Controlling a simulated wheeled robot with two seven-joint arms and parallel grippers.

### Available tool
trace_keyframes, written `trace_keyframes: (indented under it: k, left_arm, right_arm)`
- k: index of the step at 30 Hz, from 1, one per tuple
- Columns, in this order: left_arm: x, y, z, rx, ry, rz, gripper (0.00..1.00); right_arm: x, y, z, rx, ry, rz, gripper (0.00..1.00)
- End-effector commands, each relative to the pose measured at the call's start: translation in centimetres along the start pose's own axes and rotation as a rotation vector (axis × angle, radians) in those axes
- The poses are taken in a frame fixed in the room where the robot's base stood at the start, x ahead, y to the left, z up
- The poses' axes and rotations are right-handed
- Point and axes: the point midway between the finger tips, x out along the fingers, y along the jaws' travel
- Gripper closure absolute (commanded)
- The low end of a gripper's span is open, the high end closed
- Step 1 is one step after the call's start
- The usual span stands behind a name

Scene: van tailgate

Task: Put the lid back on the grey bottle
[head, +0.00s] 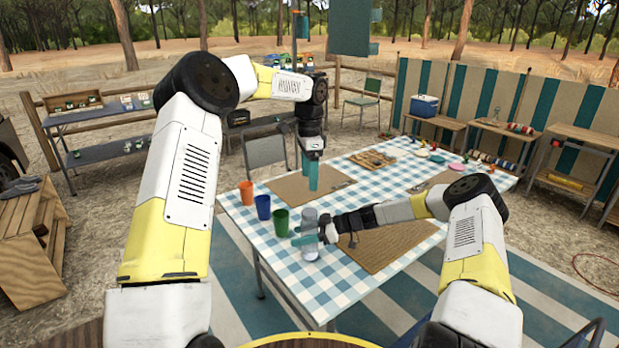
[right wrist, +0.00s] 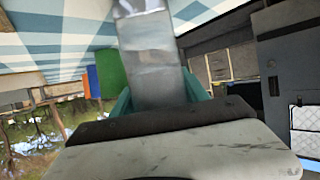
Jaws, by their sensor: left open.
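The grey bottle (head: 311,250) is upright at the near left part of the checked table (head: 345,283). My right gripper (head: 308,236) reaches it from the right, with its teal fingers around the bottle's body. In the right wrist view the bottle (right wrist: 150,60) sits between both fingers, which appear to press on its sides. My left gripper (head: 312,176) points down above the table, behind and higher than the bottle. It is open, and I see nothing held in it. I cannot make out the lid in either view.
A wooden tray (head: 372,160) and plates (head: 437,158) are farther back.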

Motion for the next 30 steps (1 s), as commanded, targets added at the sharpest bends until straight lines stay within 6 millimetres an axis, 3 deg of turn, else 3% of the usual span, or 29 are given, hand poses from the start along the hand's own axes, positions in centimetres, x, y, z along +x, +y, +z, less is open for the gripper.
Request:
trace_keyframes:
  k: [1,4,14,24,30]
  left_arm:
    - [0.0,0.0,0.0,0.0,0.0,0.0,0.3]
    - [0.0,0.0,0.0,0.0,0.0,0.0,0.3]
    - [0.0,0.0,0.0,0.0,0.0,0.0,0.3]
    - [0.0,0.0,0.0,0.0,0.0,0.0,0.3]
    - [0.0,0.0,0.0,0.0,0.0,0.0,0.3]
  right_arm:
    - [0.0,0.0,-0.1,0.0,0.001,0.0,0.4]
    - [0.0,0.0,-0.1,0.0,0.001,0.0,0.22]
    - [-0.3,0.0,0.0,0.0,0.0,0.001,0.22]
    - [-5.4,0.1,0.0,-0.001,-0.001,0.003,0.22]
    - [-7.5,0.1,0.0,0.0,0.0,0.001,0.22]
